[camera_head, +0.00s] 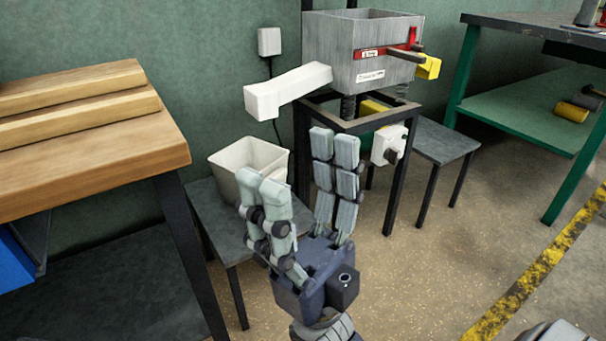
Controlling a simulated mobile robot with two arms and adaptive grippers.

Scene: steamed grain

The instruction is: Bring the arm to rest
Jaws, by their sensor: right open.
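My right gripper (298,160) is in the lower middle of the head view, pointing up and away from me. Its fingers are spread apart and nothing is between them. It appears in front of a white bin (228,155) and overlaps the bin's right side in the picture. I cannot tell how far it is from the bin. My left gripper is not in view.
A grey hopper (340,50) with a white chute (288,90) stands on a dark frame behind. The bin stands on a low grey table (208,208). A wooden bench (110,155) is at left, a green shelf (530,110) at right. Open floor (430,255) lies right of my gripper.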

